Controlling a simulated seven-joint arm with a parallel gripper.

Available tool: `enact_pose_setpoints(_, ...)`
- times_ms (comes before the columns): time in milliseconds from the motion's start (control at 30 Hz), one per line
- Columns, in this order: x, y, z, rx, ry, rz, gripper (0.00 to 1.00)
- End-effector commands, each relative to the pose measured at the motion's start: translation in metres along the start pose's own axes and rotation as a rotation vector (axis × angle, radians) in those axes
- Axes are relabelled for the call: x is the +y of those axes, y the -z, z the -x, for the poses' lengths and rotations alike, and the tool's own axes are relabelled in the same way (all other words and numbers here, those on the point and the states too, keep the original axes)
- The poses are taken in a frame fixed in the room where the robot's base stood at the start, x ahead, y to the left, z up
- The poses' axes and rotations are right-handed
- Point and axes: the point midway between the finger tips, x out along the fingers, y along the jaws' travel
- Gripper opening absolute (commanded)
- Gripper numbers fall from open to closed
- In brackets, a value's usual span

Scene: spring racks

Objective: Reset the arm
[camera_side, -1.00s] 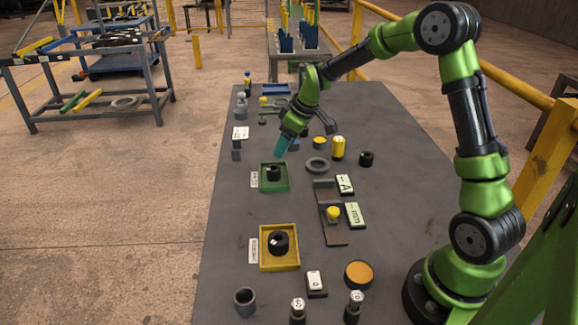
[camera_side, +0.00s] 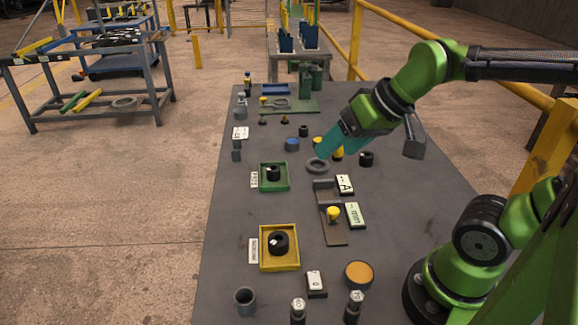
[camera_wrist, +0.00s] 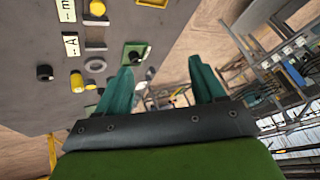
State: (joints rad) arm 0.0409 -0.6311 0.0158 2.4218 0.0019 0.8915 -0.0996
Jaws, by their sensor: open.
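My gripper (camera_side: 338,143) is open and empty, held above the table near the grey ring (camera_side: 317,166). Its two teal fingers stand apart in the wrist view (camera_wrist: 165,85). A green tray (camera_side: 264,186) holds a black ring-shaped part (camera_side: 273,173). A yellow tray (camera_side: 264,262) nearer the camera holds another black part (camera_side: 279,242). The gripper partly hides a yellow cylinder (camera_side: 338,153) in the side view.
Two dark racks stand mid-table beside white labels (camera_side: 345,184), one with a yellow-topped part (camera_side: 334,213). A black cylinder (camera_side: 366,159), an orange disc (camera_side: 359,273) and a grey cup (camera_side: 245,301) stand on the table (camera_side: 225,222). The left foreground of the tabletop is fairly clear.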

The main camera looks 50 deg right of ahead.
Motion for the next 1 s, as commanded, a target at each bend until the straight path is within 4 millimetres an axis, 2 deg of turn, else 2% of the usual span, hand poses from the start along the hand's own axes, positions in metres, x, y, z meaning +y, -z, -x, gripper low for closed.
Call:
enact_pose_setpoints(100, -0.001, -0.018, 0.008, 0.016, 0.026, -0.054, 0.69)
enact_pose_setpoints(200, -0.001, -0.024, 0.009, 0.019, 0.034, -0.076, 0.69)
enact_pose_setpoints(1000, -0.001, -0.024, 0.009, 0.019, 0.034, -0.079, 0.69)
